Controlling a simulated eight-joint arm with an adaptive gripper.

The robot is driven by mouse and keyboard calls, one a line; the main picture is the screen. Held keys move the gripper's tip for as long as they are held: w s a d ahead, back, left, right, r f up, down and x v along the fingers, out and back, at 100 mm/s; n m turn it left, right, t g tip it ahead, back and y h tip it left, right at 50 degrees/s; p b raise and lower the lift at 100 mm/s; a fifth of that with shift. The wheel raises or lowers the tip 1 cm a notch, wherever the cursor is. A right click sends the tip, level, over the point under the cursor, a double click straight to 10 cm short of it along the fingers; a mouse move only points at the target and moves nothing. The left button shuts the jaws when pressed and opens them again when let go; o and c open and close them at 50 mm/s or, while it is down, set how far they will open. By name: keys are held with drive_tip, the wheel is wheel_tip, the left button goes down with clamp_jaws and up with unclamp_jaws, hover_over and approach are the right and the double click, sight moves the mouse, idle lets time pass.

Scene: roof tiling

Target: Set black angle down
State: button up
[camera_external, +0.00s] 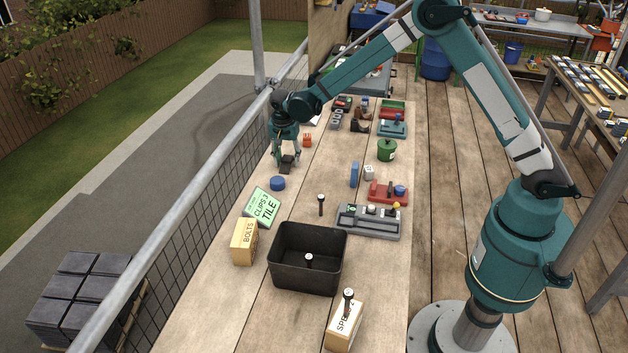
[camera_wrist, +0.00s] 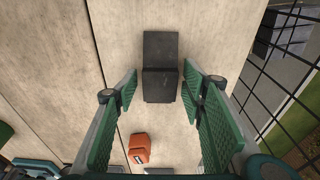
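The black angle (camera_wrist: 160,66) shows in the wrist view as a dark piece with two faces, between and a little beyond my fingertips. My gripper (camera_wrist: 160,88) has its two green-padded fingers spread on either side of it. A strip of bench shows between the left finger and the angle; the right finger is very close to its edge. In the external view my gripper (camera_external: 286,152) points down low over the bench's left side, with the black angle (camera_external: 287,164) right under it. The angle appears to lie on the bench, though its underside is hidden.
A blue round thing (camera_external: 278,183) and the green tile-clips card (camera_external: 262,207) lie nearer the camera. An orange block (camera_wrist: 139,148) is close to my gripper. A bolts box (camera_external: 244,242) and black bin (camera_external: 308,270) stand farther along. Mesh railing (camera_external: 205,190) borders the bench.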

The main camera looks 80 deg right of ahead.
sight(286, 160)
drive_tip(key=shift+r, duration=0.2)
wheel_tip(286, 160, up, 12)
drive_tip(key=a+p, duration=0.1)
drive_tip(key=shift+a, duration=0.4)
idle(0.4)
drive_tip(key=shift+f, duration=0.1)
idle(0.4)
drive_tip(key=s+a+r+n+t, duration=0.2)
drive_tip(key=s+a+r+n, duration=0.2)
drive_tip(key=s+a+r, duration=0.5)
drive_tip(key=s+a+r+n+t, duration=0.2)
drive_tip(key=s+a+r+n, duration=0.25)
drive_tip(key=s+r, duration=0.8)
drive_tip(key=s+a+n+t, duration=0.1)
drive_tip(key=s+a+n, duration=0.2)
drive_tip(key=s, duration=0.6)
drive_tip(key=s+a+f+n+t+y, duration=0.1)
drive_tip(key=s+a+n, duration=0.2)
drive_tip(key=s, duration=0.5)
drive_tip(key=s+a+f+n+t, duration=0.1)
drive_tip(key=s+a+n, duration=0.2)
drive_tip(key=s, duration=0.6)
drive_tip(key=shift+s+f+y, duration=0.25)
drive_tip(key=shift+s+y, duration=0.1)
drive_tip(key=shift+y, duration=0.05)
